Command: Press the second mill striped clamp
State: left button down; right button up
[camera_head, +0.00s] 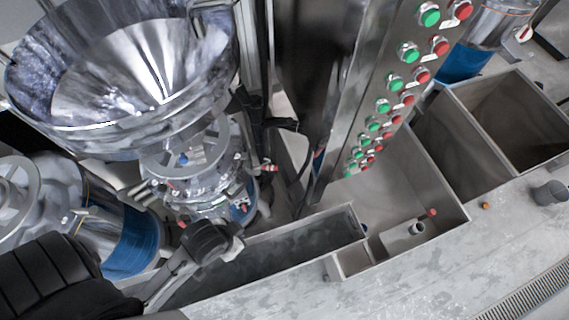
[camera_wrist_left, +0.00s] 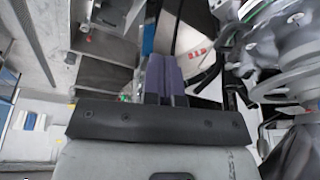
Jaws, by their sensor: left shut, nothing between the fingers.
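A steel mill with a wide funnel hopper (camera_head: 130,60) stands at the upper left of the head view. Its metal body (camera_head: 195,165) has several small fittings, and a blue band shows low on it. Small red and pale details (camera_head: 268,167) sit on its right side; I cannot tell whether they are a striped clamp. In the left wrist view a mill (camera_wrist_left: 285,55) fills the upper right. My left gripper (camera_wrist_left: 165,72) is shut and empty, its dark purple fingers left of that mill and apart from it in the picture. I cannot make out its fingertips in the head view. My right gripper is out of view.
A control panel with green and red buttons (camera_head: 390,110) rises right of the mill. Open steel bins (camera_head: 440,185) lie below and right of it. Another mill (camera_head: 485,30) shows at the top right.

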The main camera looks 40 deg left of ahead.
pick_arm(q)
jog(key=n+t+y+b, duration=0.5)
jog(key=n+t+b, duration=0.35)
jog(key=b, duration=1.45)
send_near(265, 168)
jog(key=d+r, duration=0.3)
jog(key=d, duration=0.1)
jog(key=shift+w+d+n+g, duration=0.15)
jog(key=shift+w+n+g, duration=0.1)
jog(key=shift+w+g, duration=0.1)
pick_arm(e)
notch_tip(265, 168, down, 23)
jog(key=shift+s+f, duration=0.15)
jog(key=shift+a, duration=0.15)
pick_arm(q)
jog(key=x, duration=0.9)
jog(key=shift+w+a+b, duration=0.25)
jog(key=shift+a+b, duration=0.1)
jog(key=shift+a, duration=0.05)
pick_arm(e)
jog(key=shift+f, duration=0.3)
pick_arm(q)
jog(key=shift+d+f+y, duration=0.1)
jog(key=shift+f+y, duration=0.1)
jog(key=shift+y, duration=0.1)
